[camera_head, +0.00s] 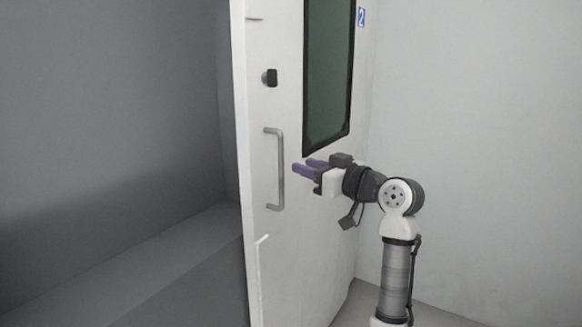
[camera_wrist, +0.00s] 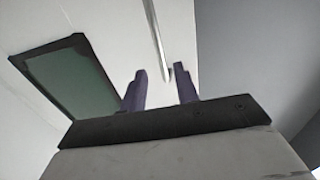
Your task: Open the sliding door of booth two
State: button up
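The white door (camera_head: 283,240) of booth two stands in the middle of the head view, with a blue label "2" (camera_head: 361,17) beside its dark-framed window. A grey vertical bar handle (camera_head: 276,170) is near the door's left edge. My gripper (camera_head: 303,168) is to the right of the handle, its purple fingers pointing left toward it. The fingers are apart with nothing between them in the head view. In the wrist view, the two fingers (camera_wrist: 160,88) are spread, and the handle (camera_wrist: 161,45) shows beyond them, in line with the gap. I cannot tell the exact distance to it.
A dark knob (camera_head: 270,77) sits above the handle on the door. The window (camera_head: 329,75) is right of it. Left of the door edge is an open grey space with a low ledge (camera_head: 150,265). A plain pale wall (camera_head: 480,130) stands on the right.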

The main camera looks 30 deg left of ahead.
jog(key=v, duration=0.5)
jog(key=shift+b, duration=0.3)
